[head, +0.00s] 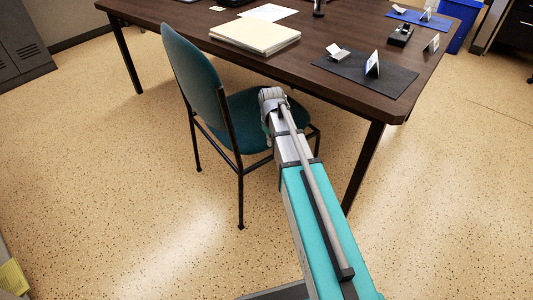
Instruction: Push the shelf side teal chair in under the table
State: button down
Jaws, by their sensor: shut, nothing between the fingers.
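A teal chair (195,75) with thin dark legs stands upright at the near long side of the dark brown table (165,19). Its backrest is on the left and its seat (242,108) reaches toward the table edge. Most of the seat shows outside the tabletop; whether its far edge is under the table is hard to tell. My arm runs up from the bottom right, and its grey end joint covers the right part of the seat. My gripper does not show; it is hidden behind the arm, so contact with the chair cannot be seen.
On the table are a stack of folders (255,36), a dark mat (365,72) and small cards. A table leg (363,165) stands right of my arm. A grey cabinet (22,40) is far left, a blue bin (460,20) far right. Floor left of the chair is clear.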

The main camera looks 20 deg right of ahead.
aim_at(262, 144)
jog(key=shift+f, duration=0.1)
dwell(0.3)
jog(key=shift+w+a+f+b, duration=0.2)
jog(key=shift+w+f+b, duration=0.45)
jog(key=shift+f+b, duration=1)
jog(key=shift+w+a+f+b, duration=0.15)
jog(key=shift+w+f+b, duration=0.45)
jog(key=shift+f+b, duration=1.05)
jog(key=shift+w+a+f+b, duration=0.2)
jog(key=shift+w+f+b, duration=0.45)
jog(key=shift+f+b, duration=1)
jog(key=w, duration=0.3)
jog(key=shift+w+a, duration=0.15)
jog(key=shift+a, duration=0.25)
